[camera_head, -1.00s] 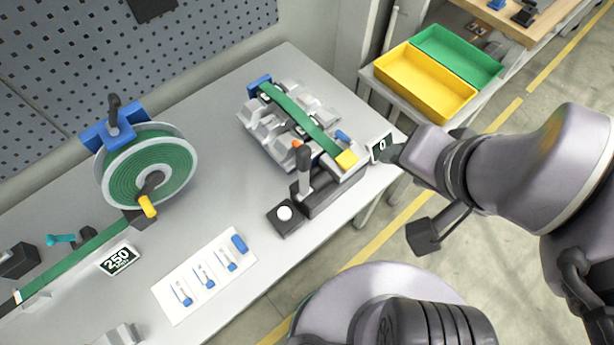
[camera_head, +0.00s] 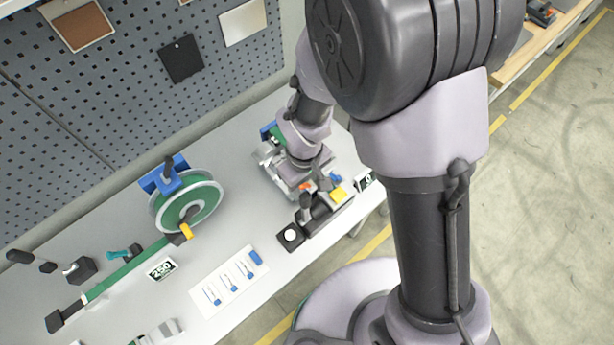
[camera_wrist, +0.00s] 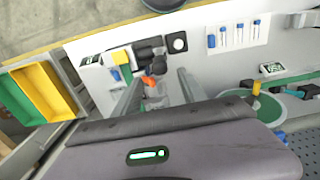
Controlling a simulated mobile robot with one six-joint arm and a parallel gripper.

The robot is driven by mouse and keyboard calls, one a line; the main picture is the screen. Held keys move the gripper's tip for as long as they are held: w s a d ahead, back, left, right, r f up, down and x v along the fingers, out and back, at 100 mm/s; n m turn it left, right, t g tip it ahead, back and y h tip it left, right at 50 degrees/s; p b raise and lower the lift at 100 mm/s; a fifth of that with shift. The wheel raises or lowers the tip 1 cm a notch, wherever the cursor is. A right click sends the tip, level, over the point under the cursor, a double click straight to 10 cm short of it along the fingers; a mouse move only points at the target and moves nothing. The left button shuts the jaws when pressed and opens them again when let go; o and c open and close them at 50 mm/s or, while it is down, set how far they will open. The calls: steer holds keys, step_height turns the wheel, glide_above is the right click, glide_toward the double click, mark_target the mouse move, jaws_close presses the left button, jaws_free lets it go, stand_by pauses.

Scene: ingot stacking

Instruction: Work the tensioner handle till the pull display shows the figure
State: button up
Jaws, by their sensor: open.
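The tensioner handle (camera_head: 305,206) is dark and stands on the black tensioner (camera_head: 322,212) at the bench's front edge. The tensioner also shows in the wrist view (camera_wrist: 150,52). The pull display (camera_head: 364,181) stands to its right; its digit is too small to read surely. A card (camera_head: 160,269) reads 250. The ingots (camera_head: 268,152) with their green strap are largely hidden under my arm. My gripper (camera_wrist: 158,92) is open, its two fingers apart above the ingot stack, close behind the handle. An orange piece (camera_wrist: 150,80) shows between the fingers. Nothing is held.
A black box with a white button (camera_head: 291,236) sits left of the tensioner. A strap reel (camera_head: 208,191) stands at the back left. A white sheet with several blue marks (camera_head: 230,284) lies in front. Yellow (camera_wrist: 50,88) and green bins stand beside the bench.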

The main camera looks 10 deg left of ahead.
mark_target(305, 200)
step_height(305, 200, down, 10)
steer(key=shift+r+b, duration=0.15)
steer(key=shift+b, duration=0.25)
jaws_close()
stand_by(1.2)
